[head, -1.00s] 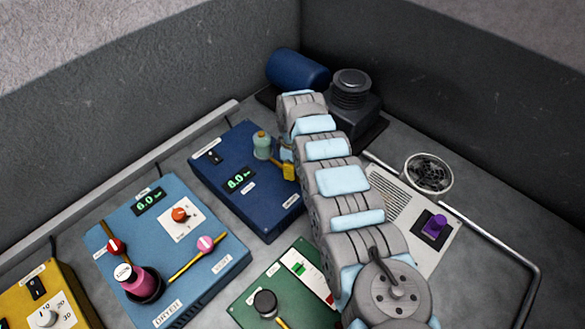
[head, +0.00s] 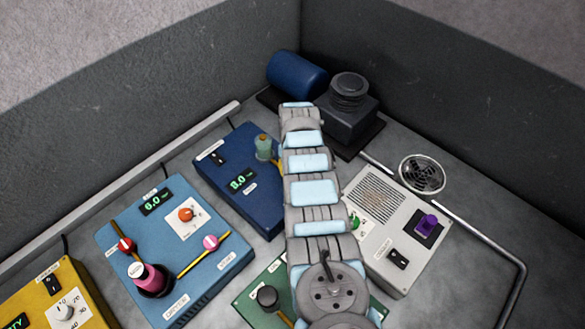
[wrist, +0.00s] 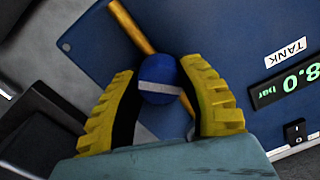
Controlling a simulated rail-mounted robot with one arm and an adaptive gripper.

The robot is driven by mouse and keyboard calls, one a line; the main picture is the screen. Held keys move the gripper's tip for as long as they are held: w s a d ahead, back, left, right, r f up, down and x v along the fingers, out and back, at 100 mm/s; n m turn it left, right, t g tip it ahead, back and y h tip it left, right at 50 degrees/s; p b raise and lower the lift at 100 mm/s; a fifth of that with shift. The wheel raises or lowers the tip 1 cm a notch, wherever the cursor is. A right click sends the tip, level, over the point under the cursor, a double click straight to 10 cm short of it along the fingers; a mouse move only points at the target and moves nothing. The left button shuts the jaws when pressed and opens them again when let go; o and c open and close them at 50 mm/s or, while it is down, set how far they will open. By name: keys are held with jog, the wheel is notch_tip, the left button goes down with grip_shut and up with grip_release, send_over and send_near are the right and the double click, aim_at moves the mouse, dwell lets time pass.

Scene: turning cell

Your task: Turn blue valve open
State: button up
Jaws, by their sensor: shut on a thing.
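The blue valve (wrist: 160,74) shows in the wrist view as a round blue knob with a white line across it. It sits on a brass pipe (wrist: 130,25) over the dark blue tank panel (wrist: 225,50). The white line lies at an angle across the pipe. My gripper (wrist: 158,66) has its yellow, ribbed fingers on either side of the knob and is shut on it. In the head view my arm hides the valve and most of the gripper. The tank panel (head: 255,205) shows there left of the arm.
The tank display (wrist: 298,82) reads 8.0 bar. A light blue dryer panel (head: 205,265) is to the left, a grey panel (head: 405,270) to the right, and a green panel (head: 245,302) in front.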

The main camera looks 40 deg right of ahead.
jog(key=m, duration=0.3)
jog(key=shift+a+m, duration=0.1)
jog(key=shift+m, duration=0.2)
jog(key=m, duration=0.2)
jog(key=shift+f+m, duration=0.15)
jog(key=shift+m, duration=0.15)
jog(key=shift+m+b, duration=0.5)
jog(key=shift+m, duration=0.7)
jog(key=o, duration=1.2)
jog(key=shift+r, duration=0.2)
jog(key=shift+s+d+r, duration=0.1)
jog(key=shift+r, duration=2.9)
jog(key=shift+s+d+r, duration=0.1)
jog(key=shift+r, duration=2.85)
